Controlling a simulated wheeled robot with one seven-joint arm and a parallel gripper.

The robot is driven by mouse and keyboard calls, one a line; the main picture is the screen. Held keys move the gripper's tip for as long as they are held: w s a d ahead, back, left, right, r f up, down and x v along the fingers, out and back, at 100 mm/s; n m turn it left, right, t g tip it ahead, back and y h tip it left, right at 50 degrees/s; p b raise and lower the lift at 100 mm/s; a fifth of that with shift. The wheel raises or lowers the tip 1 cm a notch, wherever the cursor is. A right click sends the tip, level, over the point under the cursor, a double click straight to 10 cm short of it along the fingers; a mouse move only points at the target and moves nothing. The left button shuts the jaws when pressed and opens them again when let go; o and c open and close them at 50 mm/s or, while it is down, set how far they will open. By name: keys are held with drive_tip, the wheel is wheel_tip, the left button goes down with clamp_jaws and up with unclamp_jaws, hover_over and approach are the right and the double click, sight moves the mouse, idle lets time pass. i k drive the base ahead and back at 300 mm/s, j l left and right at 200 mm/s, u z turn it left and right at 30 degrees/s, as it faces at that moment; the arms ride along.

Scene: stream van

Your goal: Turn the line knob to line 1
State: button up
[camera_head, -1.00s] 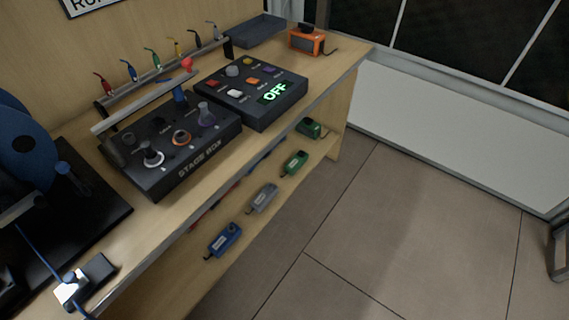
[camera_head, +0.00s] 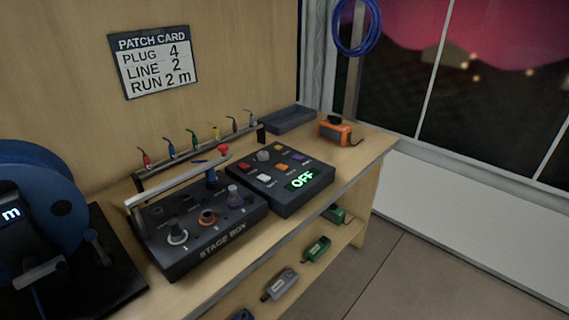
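A dark control box (camera_head: 290,203) with a green display reading OFF (camera_head: 303,179) stands on the wooden bench. A round grey knob (camera_head: 264,155) sits on its top among coloured buttons; its label and pointer are too small to read. To its left is the black stage box (camera_head: 208,240), with ringed sockets and a grey-purple knob-like piece (camera_head: 235,196). I cannot tell from the lettering which piece is the line knob. A patch card (camera_head: 154,61) on the wall reads plug 4, line 2, run 2 m. My gripper is not in view.
A blue reel (camera_head: 40,200) stands at the left. A silver bar (camera_head: 178,181) crosses over the stage box. Behind is a rack of coloured plugs (camera_head: 195,148). An orange device (camera_head: 335,131) and dark tray (camera_head: 289,120) sit at the far end. Floor right of the bench is clear.

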sight(262, 155)
drive_tip(key=i+l+u, duration=0.55)
drive_tip(key=i+l, duration=0.15)
drive_tip(key=l, duration=0.1)
